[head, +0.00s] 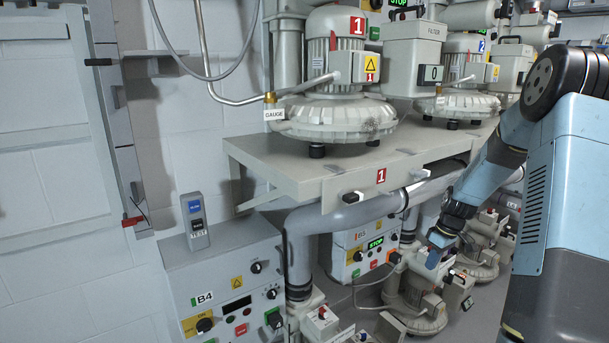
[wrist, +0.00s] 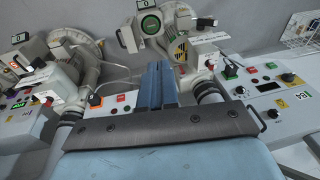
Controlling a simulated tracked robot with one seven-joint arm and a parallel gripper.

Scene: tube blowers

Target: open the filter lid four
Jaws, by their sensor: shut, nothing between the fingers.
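My gripper (head: 440,250) is at the lower blower row in the head view, beside a grey blower (head: 415,312). In the wrist view its blue fingers (wrist: 157,70) are together with nothing between them. No lid with a legible four shows, so I cannot tell which lid is filter lid four. A box marked FILTER (head: 422,52) stands on the upper shelf, beside blower 1 (head: 338,85), and looks closed.
A control panel marked B4 (head: 232,295) stands at the lower left; it also shows in the wrist view (wrist: 268,92). The shelf (head: 310,170) marked 1 overhangs the lower row. A thick grey pipe (head: 345,217) runs beneath it. A white wall is at left.

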